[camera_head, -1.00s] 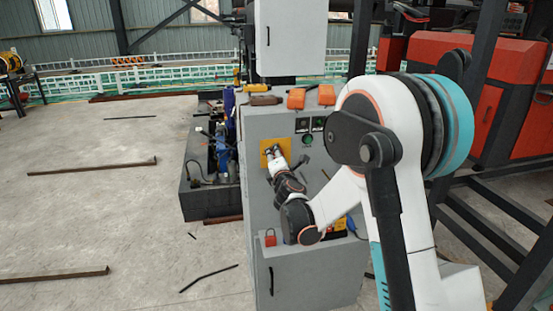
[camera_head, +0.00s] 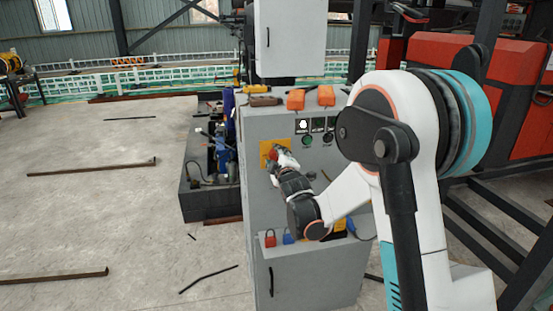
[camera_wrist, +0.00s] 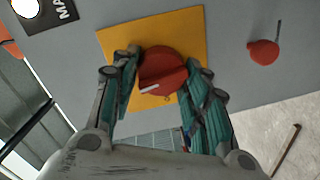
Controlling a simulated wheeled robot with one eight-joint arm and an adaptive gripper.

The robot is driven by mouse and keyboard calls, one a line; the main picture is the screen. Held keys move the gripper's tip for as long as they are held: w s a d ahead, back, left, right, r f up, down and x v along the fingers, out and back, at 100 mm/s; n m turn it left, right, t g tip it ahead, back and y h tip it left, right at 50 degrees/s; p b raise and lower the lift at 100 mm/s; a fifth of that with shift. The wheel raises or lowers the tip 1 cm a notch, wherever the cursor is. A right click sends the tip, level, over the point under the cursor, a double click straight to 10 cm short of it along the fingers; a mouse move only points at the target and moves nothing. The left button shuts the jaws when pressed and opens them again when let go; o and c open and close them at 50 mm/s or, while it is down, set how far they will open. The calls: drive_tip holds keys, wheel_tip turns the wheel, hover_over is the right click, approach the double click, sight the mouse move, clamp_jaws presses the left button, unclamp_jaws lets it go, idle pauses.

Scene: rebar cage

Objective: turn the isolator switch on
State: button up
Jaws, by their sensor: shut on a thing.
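The isolator switch is a red knob (camera_wrist: 163,70) with a white mark on a yellow plate (camera_wrist: 118,40). In the head view, the plate (camera_head: 266,160) is on the sloped front of the grey cabinet (camera_head: 252,195), and a little red of the knob (camera_head: 272,153) shows. My gripper (camera_wrist: 162,78) has one finger on each side of the knob and is shut on it. In the head view, my gripper (camera_head: 281,156) reaches the plate from the lower right and hides part of it. A white lamp (camera_head: 303,124) glows on the cabinet panel.
Another red knob-like part (camera_wrist: 263,52) with a grey stub sits right of the plate. A red padlock (camera_head: 270,239) and a blue one (camera_head: 288,238) are on the lower ledge. Orange boxes (camera_head: 296,98) lie on top. Floor at left is mostly open.

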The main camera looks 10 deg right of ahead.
drive_tip(key=shift+m, duration=0.9)
drive_tip(key=o, duration=1)
drive_tip(key=shift+d, duration=0.1)
drive_tip(key=shift+o, duration=0.2)
drive_tip(key=s+r, duration=0.1)
drive_tip(key=s, duration=1.1)
drive_tip(key=shift+r, duration=0.1)
